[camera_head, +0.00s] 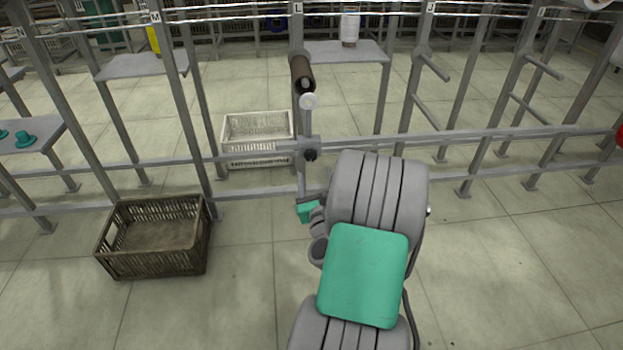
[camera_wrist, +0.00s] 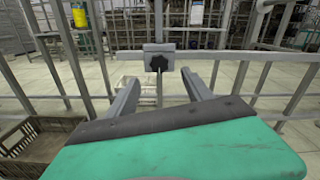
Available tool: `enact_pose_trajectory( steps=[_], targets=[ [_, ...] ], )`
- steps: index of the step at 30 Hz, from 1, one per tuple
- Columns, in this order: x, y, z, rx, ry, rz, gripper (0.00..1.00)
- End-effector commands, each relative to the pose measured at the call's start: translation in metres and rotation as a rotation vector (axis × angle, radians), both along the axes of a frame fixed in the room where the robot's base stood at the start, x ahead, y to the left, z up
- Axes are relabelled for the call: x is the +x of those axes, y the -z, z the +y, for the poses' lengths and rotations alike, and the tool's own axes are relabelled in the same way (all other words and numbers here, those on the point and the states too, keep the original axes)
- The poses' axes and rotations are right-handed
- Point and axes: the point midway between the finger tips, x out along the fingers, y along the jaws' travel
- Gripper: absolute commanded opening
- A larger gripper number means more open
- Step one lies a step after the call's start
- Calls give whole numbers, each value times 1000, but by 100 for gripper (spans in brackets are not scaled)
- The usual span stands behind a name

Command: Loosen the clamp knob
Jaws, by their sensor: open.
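The clamp knob is a small black lobed knob (camera_head: 310,155) on the front of a grey clamp block (camera_head: 313,143) on the rail at post L. In the wrist view the knob (camera_wrist: 159,62) faces me, and the clamp block (camera_wrist: 148,49) shows behind it. My gripper (camera_wrist: 159,78) is open and empty. Its two grey fingers point forward, one on each side of the knob in the picture, with a visible gap to each; I cannot tell how far short of it the tips are. In the head view my arm hides most of the gripper.
Above the clamp, a brown tube (camera_head: 302,73) with a white end disc (camera_head: 309,101) sticks out from the post. A pale crate (camera_head: 257,162) stands behind the rail, and a dark crate (camera_head: 150,270) is on the floor at left. Grey frame posts run across the scene.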

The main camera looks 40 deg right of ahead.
Motion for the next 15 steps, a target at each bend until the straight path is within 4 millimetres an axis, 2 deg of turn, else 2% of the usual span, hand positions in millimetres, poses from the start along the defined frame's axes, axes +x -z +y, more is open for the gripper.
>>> enact_pose_trajectory(
  steps=[6,15],
  targets=[
    [25,-7,-15,-1,-4,-3,59],
    [60,-6,-39,-5,-4,0,59]
  ],
)
